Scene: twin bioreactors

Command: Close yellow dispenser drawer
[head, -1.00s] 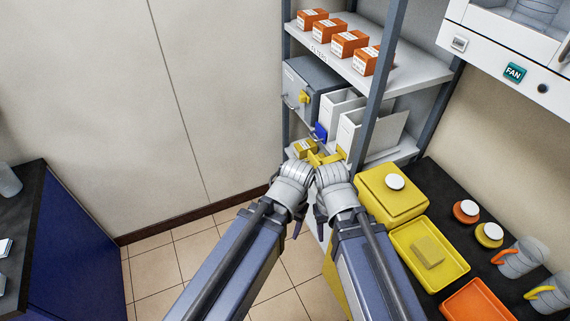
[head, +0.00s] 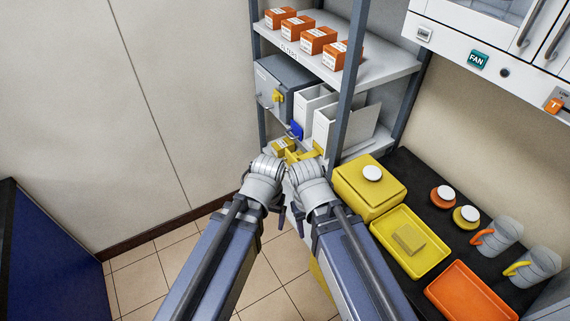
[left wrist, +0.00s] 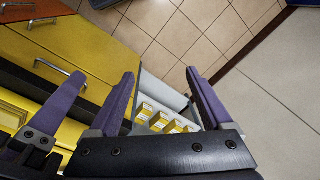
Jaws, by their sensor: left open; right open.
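The yellow-handled dispenser drawer holds several yellow boxes (head: 283,146). Its yellow handle (head: 303,154) shows just beyond my wrists, low on the shelf in the head view. In the left wrist view the pulled-out light drawer (left wrist: 150,88) shows with its yellow boxes (left wrist: 160,118) between my left gripper's fingers. My left gripper (left wrist: 158,78) is open, with its purple fingers spread. In the head view my left gripper (head: 281,215) and right gripper (head: 299,211) are side by side at the drawer, partly hidden by my wrists. I cannot tell whether either touches the drawer.
Orange boxes (head: 318,41) line the shelf above. A counter at right holds a yellow tray (head: 402,262) and an orange tray (head: 470,292). Tiled floor is clear.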

